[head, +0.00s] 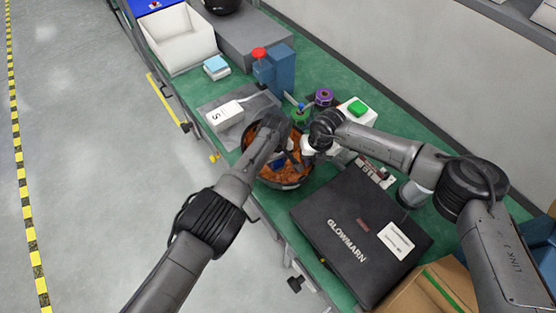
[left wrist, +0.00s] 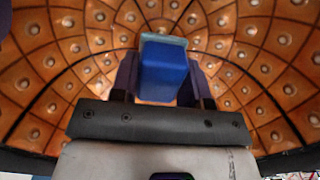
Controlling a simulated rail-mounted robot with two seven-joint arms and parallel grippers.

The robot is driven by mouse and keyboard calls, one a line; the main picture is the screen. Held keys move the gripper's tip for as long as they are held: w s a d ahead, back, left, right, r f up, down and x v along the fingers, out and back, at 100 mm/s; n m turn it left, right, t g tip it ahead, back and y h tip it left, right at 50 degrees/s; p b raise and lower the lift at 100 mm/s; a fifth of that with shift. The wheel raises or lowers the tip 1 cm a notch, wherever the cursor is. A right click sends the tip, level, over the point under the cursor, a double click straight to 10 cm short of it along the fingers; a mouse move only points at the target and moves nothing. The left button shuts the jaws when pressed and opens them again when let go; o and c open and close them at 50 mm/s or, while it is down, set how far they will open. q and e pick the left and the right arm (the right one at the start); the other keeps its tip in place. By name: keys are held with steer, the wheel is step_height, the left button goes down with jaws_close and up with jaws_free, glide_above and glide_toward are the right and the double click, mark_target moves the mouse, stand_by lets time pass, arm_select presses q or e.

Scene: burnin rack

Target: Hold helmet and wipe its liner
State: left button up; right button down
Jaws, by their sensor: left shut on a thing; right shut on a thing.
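The helmet (head: 290,183) lies open side up on the green bench, with its orange-brown liner showing. The studded, panelled liner (left wrist: 70,45) fills the left wrist view. My left gripper (head: 281,160) reaches into the helmet and is shut on a blue block-like wiper (left wrist: 165,72) with a paler far end. Its two dark fingers (left wrist: 162,85) grip the wiper's sides. Whether the wiper touches the liner is unclear. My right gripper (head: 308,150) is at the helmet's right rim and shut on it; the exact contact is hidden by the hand.
A black GLOWMARN case (head: 350,235) lies close right of the helmet. A blue fixture with a red knob (head: 260,53), a purple spool (head: 323,96) and a green-button box (head: 357,108) stand behind. A white bin (head: 178,40) sits at the far left.

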arm_select(q)
steer(key=shift+d, duration=0.1)
steer(key=shift+s+d+f, duration=0.15)
steer(key=shift+s+d, duration=0.3)
steer(key=shift+s, duration=0.3)
steer(key=shift+w, duration=0.15)
steer(key=shift+w+a, duration=0.55)
steer(key=shift+w, duration=0.05)
steer(key=shift+s+d, duration=0.55)
steer(key=shift+s, duration=0.25)
steer(key=shift+w+a, duration=0.5)
steer(key=shift+w, duration=0.3)
arm_select(e)
steer(key=shift+f, duration=0.1)
